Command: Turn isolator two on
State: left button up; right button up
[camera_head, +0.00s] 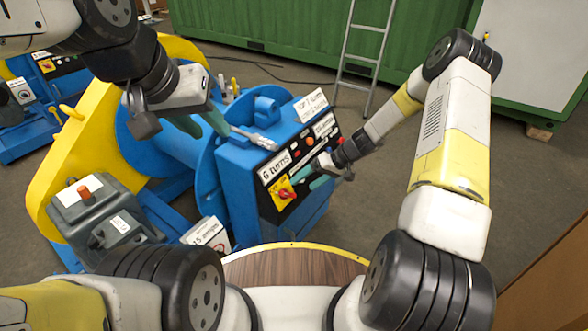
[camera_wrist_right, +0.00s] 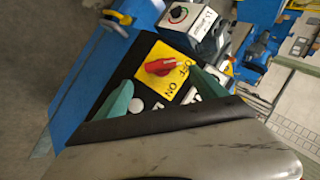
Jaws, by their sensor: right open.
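A red rotary switch (camera_head: 285,194) sits on a yellow plate on the sloping panel of the blue machine. In the right wrist view the red knob (camera_wrist_right: 160,67) is close, with OFF and ON printed on its plate; the number is not readable. My right gripper (camera_head: 318,173) is open in front of this panel. In the right wrist view its green fingertips (camera_wrist_right: 160,92) are spread, with the knob beyond and between them; I see no contact. My left gripper (camera_head: 201,123) hangs above the blue machine, its greenish fingers apart and holding nothing visible.
A label (camera_head: 277,167) reading "6 turns" is above the switch. A grey box with a red button (camera_head: 84,192) stands left. Another red switch on a yellow plate (camera_head: 47,65) is on the far-left machine. A ladder (camera_head: 363,50) leans against the green container.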

aim_at(292, 194)
jog(key=x, duration=0.7)
jog(key=shift+a+f, duration=0.15)
jog(key=c, duration=1.4)
